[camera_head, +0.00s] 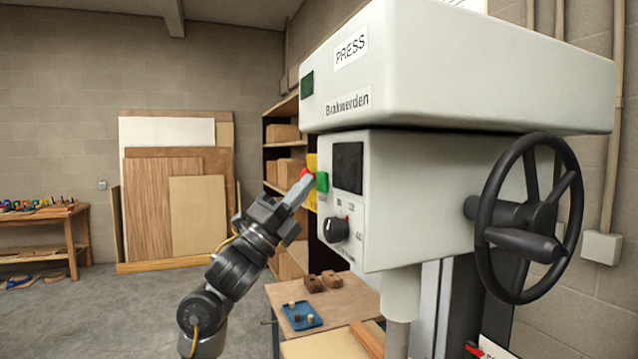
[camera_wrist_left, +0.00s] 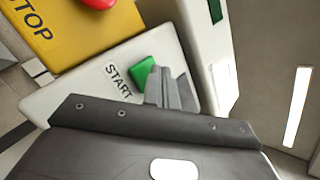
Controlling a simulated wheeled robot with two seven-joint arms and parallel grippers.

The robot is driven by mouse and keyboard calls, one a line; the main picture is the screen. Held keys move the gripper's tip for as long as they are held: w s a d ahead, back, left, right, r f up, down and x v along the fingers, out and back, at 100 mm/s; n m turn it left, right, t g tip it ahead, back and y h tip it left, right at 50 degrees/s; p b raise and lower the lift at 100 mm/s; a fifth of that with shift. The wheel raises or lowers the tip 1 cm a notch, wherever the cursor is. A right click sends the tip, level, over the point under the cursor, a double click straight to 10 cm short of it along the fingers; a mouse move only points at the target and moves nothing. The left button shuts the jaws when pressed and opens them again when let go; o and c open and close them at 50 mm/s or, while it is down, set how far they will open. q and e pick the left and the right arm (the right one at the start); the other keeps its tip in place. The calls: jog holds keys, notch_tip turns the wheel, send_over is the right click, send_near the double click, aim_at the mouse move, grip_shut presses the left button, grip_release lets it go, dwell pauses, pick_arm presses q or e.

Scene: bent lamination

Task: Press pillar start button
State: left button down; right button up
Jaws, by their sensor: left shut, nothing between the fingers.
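A white press machine (camera_head: 440,60) fills the right side of the head view. On its front is a green start button (camera_head: 322,181), which also shows in the left wrist view (camera_wrist_left: 143,73) beside the word START. My left gripper (camera_head: 306,181) is shut and empty. Its fingertips are right at the green button, partly covering it in the wrist view; I cannot tell whether they touch it. A yellow stop panel (camera_wrist_left: 70,30) with a red button (camera_wrist_left: 98,3) lies beside the start plate. My right gripper is not in view.
A black handwheel (camera_head: 530,218) juts out at the press's right side. A dark knob (camera_head: 336,229) is below the start button. Below stands a worktable (camera_head: 340,300) with a blue tray (camera_head: 301,316) and wooden blocks (camera_head: 322,281). Wooden panels (camera_head: 175,190) lean on the back wall.

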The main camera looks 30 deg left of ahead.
pick_arm(q)
jog(key=shift+w+d, duration=0.3)
jog(key=shift+w, duration=0.15)
dwell(0.5)
jog(key=shift+s+a, duration=0.1)
jog(key=shift+s, duration=0.05)
jog(key=shift+s+a, duration=0.4)
jog(key=shift+s, duration=0.2)
jog(key=shift+b, duration=0.3)
jog(key=s+a, duration=0.1)
jog(key=s, duration=0.1)
jog(key=s+a+b, duration=0.1)
jog(key=s, duration=0.1)
jog(key=shift+a, duration=0.4)
dwell(0.6)
